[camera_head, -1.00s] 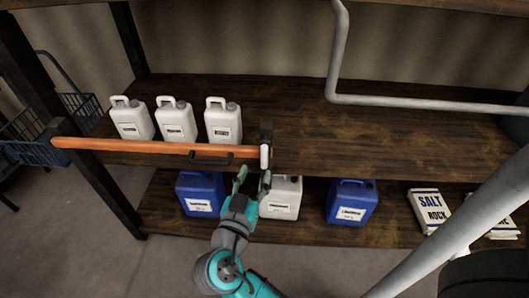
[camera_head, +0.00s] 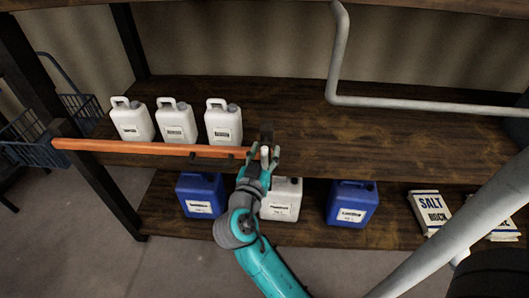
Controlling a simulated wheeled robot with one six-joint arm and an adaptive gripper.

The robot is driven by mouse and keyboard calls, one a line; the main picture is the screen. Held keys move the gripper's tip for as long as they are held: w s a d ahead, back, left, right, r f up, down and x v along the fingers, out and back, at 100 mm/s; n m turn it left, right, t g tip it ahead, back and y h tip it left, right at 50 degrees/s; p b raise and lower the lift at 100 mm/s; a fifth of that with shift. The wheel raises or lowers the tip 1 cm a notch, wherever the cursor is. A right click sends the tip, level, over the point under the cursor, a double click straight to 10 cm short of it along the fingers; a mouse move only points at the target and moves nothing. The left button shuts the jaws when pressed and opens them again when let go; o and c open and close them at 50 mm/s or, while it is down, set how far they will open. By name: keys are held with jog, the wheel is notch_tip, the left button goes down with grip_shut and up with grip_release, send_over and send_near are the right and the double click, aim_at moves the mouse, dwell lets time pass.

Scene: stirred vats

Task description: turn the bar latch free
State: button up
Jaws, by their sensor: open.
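The bar latch (camera_head: 265,153) is a small pale upright piece at the right end of the orange bar (camera_head: 140,147), by a dark bracket (camera_head: 267,129). The bar lies level across the front of the upper shelf. My gripper (camera_head: 263,152) is open at the latch, with one fingertip to its left and one to its right. The latch shows between the fingers, and its lower part is hidden. Whether the fingers touch it I cannot tell.
Several white jugs (camera_head: 174,122) stand behind the bar on the upper shelf (camera_head: 390,150). Blue jugs (camera_head: 352,203), a white jug (camera_head: 283,199) and salt bags (camera_head: 429,212) are on the lower shelf. A grey pipe (camera_head: 420,103) runs at right. A wire basket (camera_head: 35,140) is at left.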

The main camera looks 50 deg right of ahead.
grip_shut()
jog(key=n, duration=0.4)
jog(key=shift+w+a+f+n+t+h, duration=0.1)
jog(key=shift+w+a+n+t+h, duration=0.2)
jog(key=shift+w, duration=0.05)
jog(key=shift+w+a+f+n+t, duration=0.2)
jog(key=shift+f+n+t, duration=0.3)
jog(key=shift+n, duration=2.1)
jog(key=shift+w+a+f+n+t, duration=0.15)
jog(key=shift+n+t, duration=0.55)
jog(key=shift+n, duration=1.9)
jog(key=shift+w+a+f+n+t, duration=0.15)
jog(key=shift+f+n+t, duration=0.35)
jog(key=shift+n, duration=2.1)
